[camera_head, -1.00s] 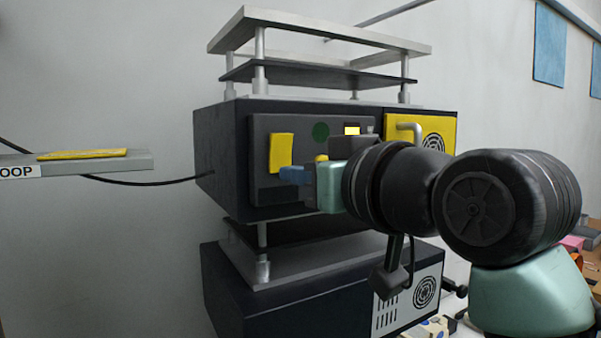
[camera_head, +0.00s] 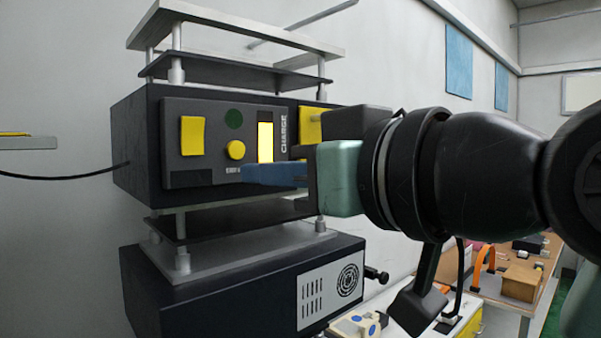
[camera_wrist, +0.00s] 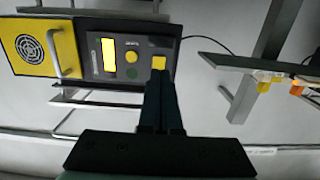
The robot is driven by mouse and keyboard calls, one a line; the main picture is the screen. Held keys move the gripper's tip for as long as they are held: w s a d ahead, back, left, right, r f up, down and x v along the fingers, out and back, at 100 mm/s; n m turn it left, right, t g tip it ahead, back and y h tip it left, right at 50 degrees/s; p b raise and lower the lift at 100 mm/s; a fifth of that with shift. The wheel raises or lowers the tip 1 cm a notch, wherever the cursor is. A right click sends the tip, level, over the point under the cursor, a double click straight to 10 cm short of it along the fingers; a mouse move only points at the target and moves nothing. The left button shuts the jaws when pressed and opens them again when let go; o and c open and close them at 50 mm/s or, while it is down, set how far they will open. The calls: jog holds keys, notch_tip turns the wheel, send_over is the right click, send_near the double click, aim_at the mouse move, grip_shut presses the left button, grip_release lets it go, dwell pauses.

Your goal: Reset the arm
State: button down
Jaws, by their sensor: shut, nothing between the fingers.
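My gripper (camera_head: 246,175) reaches in from the right of the head view, in front of the dark control panel (camera_head: 205,172) of a box-shaped machine. Its blue fingers are closed together and hold nothing. In the wrist view the gripper (camera_wrist: 160,78) points at the panel, with its tips just below or over a yellow square piece (camera_wrist: 158,62). The panel carries a yellow rectangular piece (camera_head: 193,136), a round yellow knob (camera_head: 236,150), a green disc (camera_head: 234,119) and a lit yellow display (camera_head: 265,142). I cannot tell whether the fingertips touch the panel.
A yellow vented cover with a metal handle (camera_wrist: 50,50) is beside the panel. A second dark machine (camera_head: 230,290) stands below. A grey shelf (camera_head: 28,143) juts out at the left. A wooden table (camera_head: 500,285) with loose items is at the right.

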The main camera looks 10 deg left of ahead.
jog(key=s+d+r+m+t+h, duration=0.3)
jog(key=s+d+m+t+h, duration=0.4)
jog(key=t+h, duration=0.6)
jog(key=d+m+t, duration=0.2)
jog(key=m+t, duration=0.1)
jog(key=shift+s+d+t+h, duration=0.15)
jog(key=shift+d+t+h, duration=0.15)
jog(key=shift+t, duration=0.1)
